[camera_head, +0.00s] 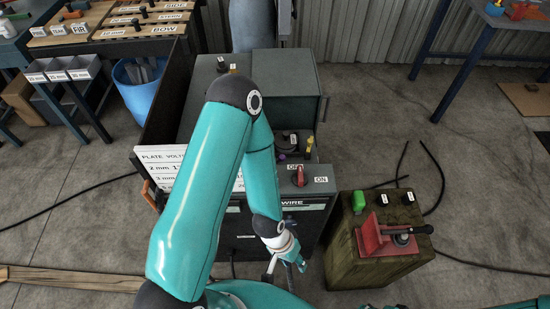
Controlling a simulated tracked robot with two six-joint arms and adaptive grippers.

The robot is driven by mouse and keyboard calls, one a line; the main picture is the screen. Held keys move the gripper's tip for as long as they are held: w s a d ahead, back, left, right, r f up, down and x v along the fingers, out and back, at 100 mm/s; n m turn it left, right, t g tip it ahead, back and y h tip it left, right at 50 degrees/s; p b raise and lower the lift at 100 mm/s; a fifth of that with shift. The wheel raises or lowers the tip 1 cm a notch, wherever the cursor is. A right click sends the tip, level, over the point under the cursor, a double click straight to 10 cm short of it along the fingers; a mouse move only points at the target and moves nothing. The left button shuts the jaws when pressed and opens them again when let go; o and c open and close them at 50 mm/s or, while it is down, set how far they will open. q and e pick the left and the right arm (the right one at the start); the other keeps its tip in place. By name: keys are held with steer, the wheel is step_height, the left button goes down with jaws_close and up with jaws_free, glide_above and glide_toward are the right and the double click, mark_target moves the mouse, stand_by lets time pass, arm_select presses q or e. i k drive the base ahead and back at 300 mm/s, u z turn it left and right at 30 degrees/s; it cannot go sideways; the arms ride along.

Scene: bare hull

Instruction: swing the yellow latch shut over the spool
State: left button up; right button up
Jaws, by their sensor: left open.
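The yellow latch (310,141) shows as a small yellow piece at the right edge of an open bay in the welding machine. The dark round spool (287,143) appears to lie in that bay, left of the latch. It is partly hidden by my left arm, and the exact angle of the latch is too small to tell. My left gripper (287,268) is open and empty, in front of the machine's front panel, well below the latch in the picture and apart from it. My right gripper is not in view.
The machine's front top carries a red switch (299,176). A plate chart (160,167) stands left of it, partly behind my arm. A blue bin (140,92) stands back left.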

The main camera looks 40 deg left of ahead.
mark_target(311, 141)
steer(key=z, duration=1.45)
steer(key=i, duration=0.15)
steer(key=u, duration=3.2)
steer(key=k, duration=0.95)
steer(key=z, duration=0.3)
steer(key=i, duration=0.5)
steer(key=z, duration=0.15)
